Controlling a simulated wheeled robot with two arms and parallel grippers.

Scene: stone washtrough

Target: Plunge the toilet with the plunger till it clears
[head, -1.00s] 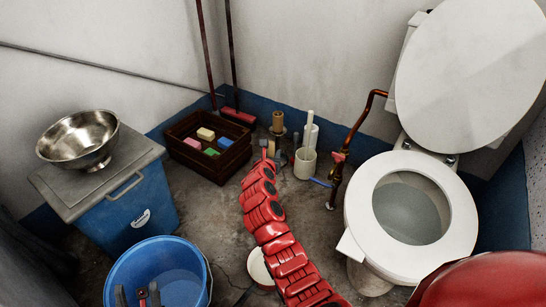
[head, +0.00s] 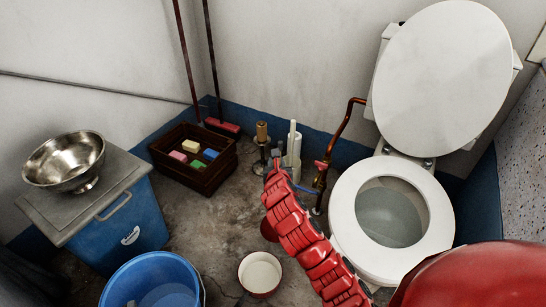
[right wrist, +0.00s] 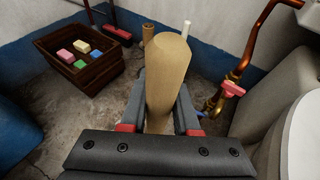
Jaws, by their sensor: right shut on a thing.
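My right gripper (head: 277,163) is shut on a tan wooden handle (right wrist: 168,75), which stands up between its fingers in the right wrist view. A dark red rounded piece (head: 268,230) shows below the gripper beside my red arm; it looks like the plunger's cup, mostly hidden by the arm. The white toilet (head: 348,235) stands to the right of the gripper, with its lid (head: 443,80) raised and seat down. Greyish water (head: 392,215) shows in its bowl. The gripper is left of the toilet, not over the bowl. My left gripper is out of view.
A copper pipe (head: 333,145) with a red valve handle rises between gripper and toilet. A paper roll stand (head: 262,132) and white brush handle (head: 293,140) are behind. A wooden crate (head: 208,178), blue bucket (head: 195,268), and white-lined bowl (head: 261,272) lie left and in front.

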